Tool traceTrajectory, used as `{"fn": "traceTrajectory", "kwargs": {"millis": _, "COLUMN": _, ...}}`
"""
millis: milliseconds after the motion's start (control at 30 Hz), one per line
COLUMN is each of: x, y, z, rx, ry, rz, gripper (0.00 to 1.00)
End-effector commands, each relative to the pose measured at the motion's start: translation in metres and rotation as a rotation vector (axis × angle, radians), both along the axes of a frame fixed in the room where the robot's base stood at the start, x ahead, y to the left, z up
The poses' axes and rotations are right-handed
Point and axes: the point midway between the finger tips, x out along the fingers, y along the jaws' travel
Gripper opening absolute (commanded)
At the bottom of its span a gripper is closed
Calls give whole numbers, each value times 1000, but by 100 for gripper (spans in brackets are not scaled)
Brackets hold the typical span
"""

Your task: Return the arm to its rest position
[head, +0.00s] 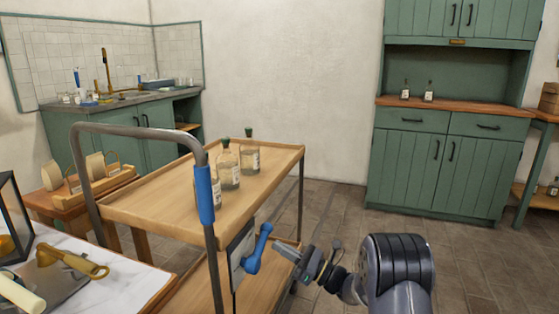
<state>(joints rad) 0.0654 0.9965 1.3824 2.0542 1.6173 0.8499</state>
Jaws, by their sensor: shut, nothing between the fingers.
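My arm reaches up from the bottom right of the head view. My gripper (281,251) points left, at the front right of a wooden cart. It is shut and holds nothing. A blue lever (257,248) on a pale plate (240,255) at the cart's side is just left of the fingertips. They look close, but I cannot tell whether they touch.
The two-shelf cart (140,208) has a grey handle with a blue grip (205,194) and carries several bottles (228,168). A marble-topped table (100,285) is at front left. A green cabinet (405,155) stands behind right. Floor (480,265) at right is clear.

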Motion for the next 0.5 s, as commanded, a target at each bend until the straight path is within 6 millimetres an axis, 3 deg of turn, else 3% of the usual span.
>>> {"fn": "traceTrajectory", "kwargs": {"millis": 67, "x": -5, "y": -12, "z": -13, "rx": -13, "ry": -32, "rz": -1, "gripper": 0}}
{"fn": "traceTrajectory", "kwargs": {"millis": 500, "x": -34, "y": -89, "z": -43, "rx": -10, "ry": -24, "rz": -4, "gripper": 0}}
